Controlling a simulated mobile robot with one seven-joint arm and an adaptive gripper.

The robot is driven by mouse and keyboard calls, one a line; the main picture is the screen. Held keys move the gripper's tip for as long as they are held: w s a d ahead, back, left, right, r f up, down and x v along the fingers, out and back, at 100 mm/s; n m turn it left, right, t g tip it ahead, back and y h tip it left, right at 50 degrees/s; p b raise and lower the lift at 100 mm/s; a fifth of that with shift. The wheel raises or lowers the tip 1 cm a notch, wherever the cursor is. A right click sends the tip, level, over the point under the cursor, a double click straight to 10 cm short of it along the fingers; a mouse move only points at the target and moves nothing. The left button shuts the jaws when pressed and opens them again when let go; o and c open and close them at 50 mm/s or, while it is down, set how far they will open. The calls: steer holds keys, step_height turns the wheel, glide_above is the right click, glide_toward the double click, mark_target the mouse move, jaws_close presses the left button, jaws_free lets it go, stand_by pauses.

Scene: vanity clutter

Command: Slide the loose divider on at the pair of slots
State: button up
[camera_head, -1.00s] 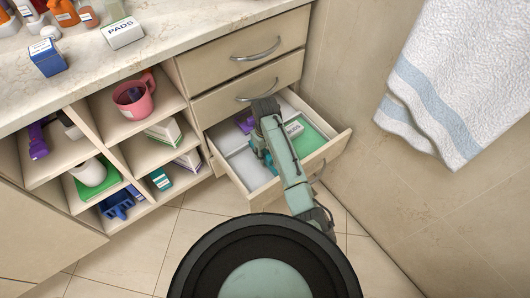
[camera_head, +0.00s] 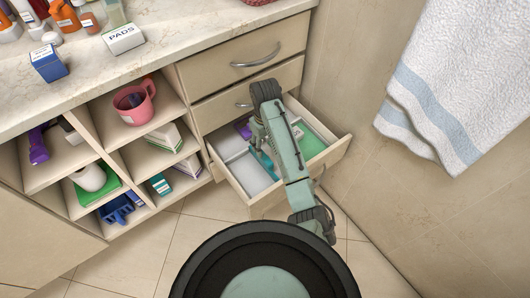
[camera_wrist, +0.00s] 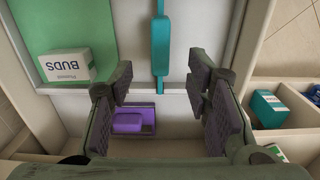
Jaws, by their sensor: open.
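The loose divider is a thin teal piece (camera_wrist: 164,50) with a thicker middle, seen from above in the wrist view. It runs lengthwise in the open drawer (camera_head: 262,203), between the green-floored part and the bare pale part. Its near end is at a pale cross strip (camera_wrist: 175,89); I cannot tell whether its ends sit in the slots. In the head view part of the teal piece (camera_head: 265,160) shows beside my arm. My gripper (camera_wrist: 160,82) is open and empty above the drawer, its fingers apart on either side of the divider's line.
A white BUDS box (camera_wrist: 66,65) lies on the green floor (camera_head: 311,145). A purple item (camera_wrist: 128,121) lies behind the cross strip. Drawer walls surround the gripper. Open shelves (camera_head: 135,150) stand left; a towel (camera_head: 450,80) hangs right.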

step_height(320, 180, up, 3)
steer(key=shift+f, duration=0.1)
steer(key=shift+s, duration=0.1)
stand_by(0.5)
